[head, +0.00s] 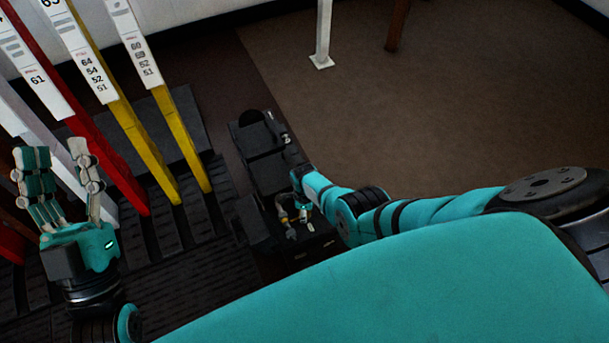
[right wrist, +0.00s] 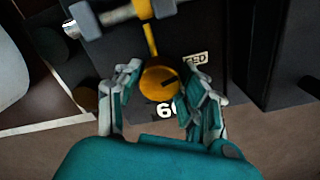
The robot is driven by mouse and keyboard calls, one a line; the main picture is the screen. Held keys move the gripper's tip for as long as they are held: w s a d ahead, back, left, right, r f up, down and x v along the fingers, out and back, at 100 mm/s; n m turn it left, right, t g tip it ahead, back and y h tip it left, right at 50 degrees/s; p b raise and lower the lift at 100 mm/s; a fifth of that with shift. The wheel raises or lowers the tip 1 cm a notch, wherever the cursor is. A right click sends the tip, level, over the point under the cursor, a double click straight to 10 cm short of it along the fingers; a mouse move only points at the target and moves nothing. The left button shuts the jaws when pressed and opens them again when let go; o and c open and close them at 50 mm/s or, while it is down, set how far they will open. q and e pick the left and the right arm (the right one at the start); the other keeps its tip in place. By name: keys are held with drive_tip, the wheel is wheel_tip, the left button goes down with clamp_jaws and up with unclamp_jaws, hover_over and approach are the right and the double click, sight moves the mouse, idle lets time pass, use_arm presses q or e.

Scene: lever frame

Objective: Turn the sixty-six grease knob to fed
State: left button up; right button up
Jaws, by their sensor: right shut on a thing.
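The sixty-six grease knob (right wrist: 157,80) is a round orange-yellow knob with a dark pointer mark, on a dark panel in the right wrist view. Its mark points right and slightly up, toward a partly hidden label ending in "ED" (right wrist: 195,58). A white number beginning with 6 (right wrist: 165,110) shows below the knob; the rest is hidden by a finger. My right gripper (right wrist: 158,82) is shut on the knob, with a finger on each side. In the head view my right gripper (head: 295,215) is small beside the dark frame. My left gripper (head: 58,155) is open and empty.
Red lever (head: 112,175), yellow levers (head: 145,150) and white levers with number plates stand at the left, close to my left gripper. A grey rod (right wrist: 120,14) crosses above the knob.

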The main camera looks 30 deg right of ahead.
drive_tip(key=shift+d+m, duration=0.15)
drive_tip(key=shift+m, duration=1.05)
drive_tip(key=shift+s, duration=0.1)
drive_tip(key=o, duration=1.2)
drive_tip(key=shift+r, duration=0.15)
drive_tip(key=shift+r, duration=0.2)
wheel_tip(320, 180, up, 11)
drive_tip(key=shift+r, duration=0.15)
